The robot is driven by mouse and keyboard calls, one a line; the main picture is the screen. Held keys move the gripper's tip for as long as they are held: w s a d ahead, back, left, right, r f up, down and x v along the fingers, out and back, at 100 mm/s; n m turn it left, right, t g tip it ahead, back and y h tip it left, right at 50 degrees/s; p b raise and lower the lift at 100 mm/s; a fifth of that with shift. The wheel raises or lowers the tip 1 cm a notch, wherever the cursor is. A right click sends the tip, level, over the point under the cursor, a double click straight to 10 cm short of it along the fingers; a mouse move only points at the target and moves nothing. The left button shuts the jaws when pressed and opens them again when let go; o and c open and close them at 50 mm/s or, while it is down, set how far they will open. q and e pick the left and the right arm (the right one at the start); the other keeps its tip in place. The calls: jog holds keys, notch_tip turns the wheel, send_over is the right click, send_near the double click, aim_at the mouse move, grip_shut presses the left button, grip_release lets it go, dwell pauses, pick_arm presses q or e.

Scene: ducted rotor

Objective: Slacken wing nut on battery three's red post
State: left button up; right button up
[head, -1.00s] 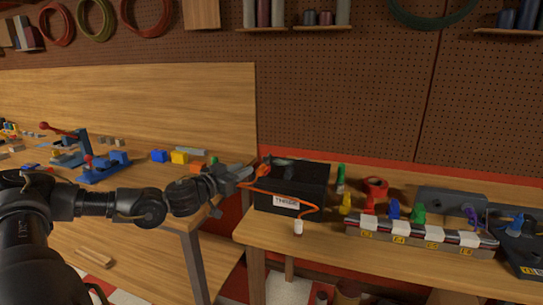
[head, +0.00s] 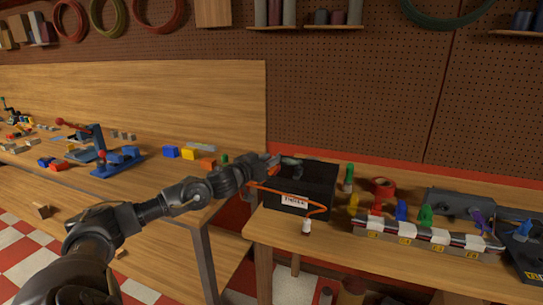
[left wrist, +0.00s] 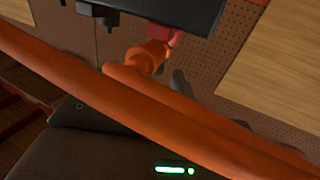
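The black battery (head: 318,203), with a white label that seems to read "THREE", stands at the left end of the right bench. An orange cable (head: 316,211) runs from its left end across its front to a white-tipped end. My left gripper (head: 268,167) is at the battery's left top edge, beside an orange-red piece there. In the left wrist view the orange cable (left wrist: 130,92) crosses close to the camera. Behind it are an orange cable end (left wrist: 148,57) and a small red part (left wrist: 175,38), perhaps the wing nut. The fingertips are mostly hidden, so their opening is unclear.
Right of the battery stand a green bottle (head: 348,178), a red tape roll (head: 382,188) and several coloured clamps. In front of these lies a strip with white blocks (head: 407,230). A blue press (head: 100,150) and loose blocks are on the left bench.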

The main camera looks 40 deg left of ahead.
pick_arm(q)
jog(key=shift+w, duration=0.85)
pick_arm(e)
jog(key=shift+s+d+r, duration=0.15)
jog(key=shift+d+r, duration=0.05)
jog(key=shift+d, duration=0.3)
pick_arm(q)
grip_shut()
